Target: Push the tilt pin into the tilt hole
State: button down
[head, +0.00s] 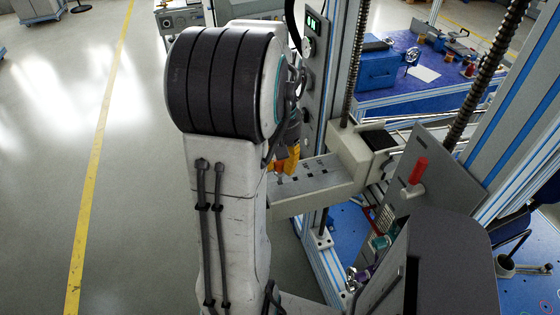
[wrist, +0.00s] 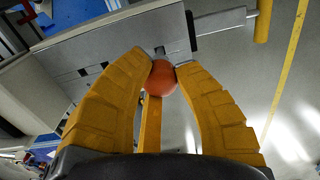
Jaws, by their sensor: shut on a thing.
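My gripper (wrist: 162,75) has yellow fingers shut on an orange-red round knob (wrist: 161,80), with a third finger behind it in the wrist view. The knob sits at the edge of a grey plate (wrist: 110,50) with dark slots. I take the knob to be the head of the tilt pin; its shaft is hidden, and I cannot tell how deep it sits. No tilt hole can be made out. In the head view, my yellow gripper (head: 290,163) is at the left part of the grey slotted bracket (head: 318,172), partly hidden by my arm.
A red handle (head: 418,170) stands on a grey panel right of the bracket. Threaded columns (head: 350,60) rise behind. A dark chair part (head: 450,265) fills the lower right. A blue bench (head: 430,70) with tools stands at the back. The floor at left is clear.

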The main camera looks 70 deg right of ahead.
aim_at(280, 174)
jog(key=shift+f+b, duration=1.3)
jog(key=shift+f, duration=0.35)
jog(key=c, duration=1)
grip_release()
jog(key=shift+o, duration=0.2)
jog(key=shift+r, duration=0.15)
notch_tip(280, 174, up, 12)
jog(key=shift+f, duration=0.1)
